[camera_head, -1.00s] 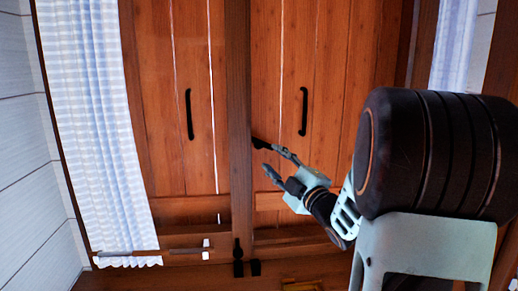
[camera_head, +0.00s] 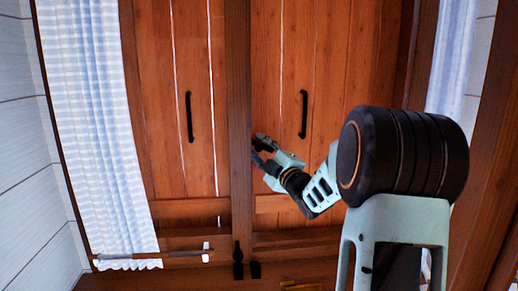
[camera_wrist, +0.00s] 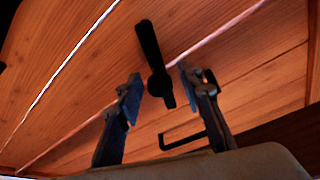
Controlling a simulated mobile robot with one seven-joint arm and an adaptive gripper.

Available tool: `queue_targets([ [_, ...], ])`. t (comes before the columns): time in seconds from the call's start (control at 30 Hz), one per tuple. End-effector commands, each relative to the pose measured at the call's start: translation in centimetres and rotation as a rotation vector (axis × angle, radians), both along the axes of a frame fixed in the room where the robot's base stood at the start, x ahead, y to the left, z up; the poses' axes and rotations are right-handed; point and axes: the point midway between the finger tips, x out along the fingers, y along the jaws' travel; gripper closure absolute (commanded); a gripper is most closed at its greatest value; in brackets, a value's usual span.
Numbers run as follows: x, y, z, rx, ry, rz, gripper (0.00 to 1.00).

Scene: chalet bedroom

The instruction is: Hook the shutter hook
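Two orange-brown wooden shutter panels, left (camera_head: 160,110) and right (camera_head: 330,90), meet at a dark vertical post (camera_head: 238,120). My gripper (camera_head: 260,148) is close to the right panel beside this post, below the right panel's black handle (camera_head: 304,113). In the wrist view my gripper (camera_wrist: 160,84) is open, fingers apart. A black bar-like piece, seemingly the shutter hook (camera_wrist: 150,45), shows between and beyond the fingertips, with gaps on both sides. Its far attachment is unclear. In the head view my gripper hides this spot.
A black bracket-shaped piece (camera_wrist: 185,138) lies beyond the right finger in the wrist view. The left panel has a black handle (camera_head: 189,117). Black fittings (camera_head: 238,260) sit low on the post. A pale checked curtain (camera_head: 95,130) hangs at left, with a rod (camera_head: 165,254).

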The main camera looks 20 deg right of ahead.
Motion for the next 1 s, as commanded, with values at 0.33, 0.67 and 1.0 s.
queue_targets([
  [0.33,0.0,0.0,0.0,0.000,0.000,0.000,1.00],
  [0.67,0.0,0.1,-0.3,-0.022,0.005,0.001,1.00],
  [1.0,0.1,0.5,-1.7,-0.320,0.088,0.000,1.00],
])
